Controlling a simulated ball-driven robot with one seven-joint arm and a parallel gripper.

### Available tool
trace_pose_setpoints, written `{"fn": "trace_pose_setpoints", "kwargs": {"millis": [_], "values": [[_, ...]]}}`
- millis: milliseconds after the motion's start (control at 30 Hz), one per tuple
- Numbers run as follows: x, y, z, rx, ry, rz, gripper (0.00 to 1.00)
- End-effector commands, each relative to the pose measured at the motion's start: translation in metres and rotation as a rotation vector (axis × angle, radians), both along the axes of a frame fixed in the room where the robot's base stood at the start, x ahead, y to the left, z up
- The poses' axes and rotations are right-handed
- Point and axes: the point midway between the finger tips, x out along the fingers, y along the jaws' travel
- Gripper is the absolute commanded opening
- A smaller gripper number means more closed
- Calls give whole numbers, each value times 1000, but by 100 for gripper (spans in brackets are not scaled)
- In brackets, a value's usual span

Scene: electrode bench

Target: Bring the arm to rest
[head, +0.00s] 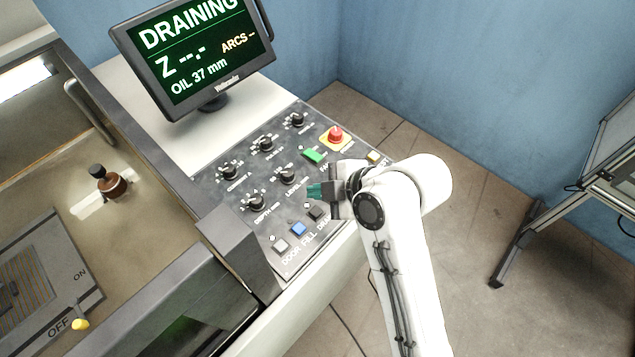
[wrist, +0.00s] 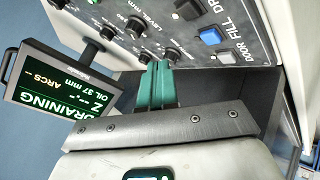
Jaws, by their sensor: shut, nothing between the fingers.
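My gripper (head: 314,190) shows in the head view above the right part of the dark control panel (head: 222,196). Its teal fingers are together with nothing between them, and they point left across the panel. My white arm comes up from the bottom of the head view and bends at the wrist beside the panel. In the wrist view the teal fingers (wrist: 155,83) lie side by side, with panel knobs beyond them. I cannot tell the exact gap between fingertips and panel.
A monitor (head: 195,50) reads DRAINING, OIL 37 mm. The panel carries several knobs, a red stop button (head: 336,135), a green button (head: 313,156) and a blue button (head: 298,229). A tank with a brown knob (head: 111,184) is left. Floor at right is open, before a metal stand (head: 517,232).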

Motion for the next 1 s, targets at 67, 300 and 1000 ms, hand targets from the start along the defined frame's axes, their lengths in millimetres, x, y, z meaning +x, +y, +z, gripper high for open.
{"fn": "trace_pose_setpoints", "kwargs": {"millis": [67, 300, 1000], "values": [[0, 0, 0, 0, 0, 0, 0], [-4, -8, -9, 0, 32, -40, 0], [-233, -279, -166, -49, 828, -1680, 0]]}}
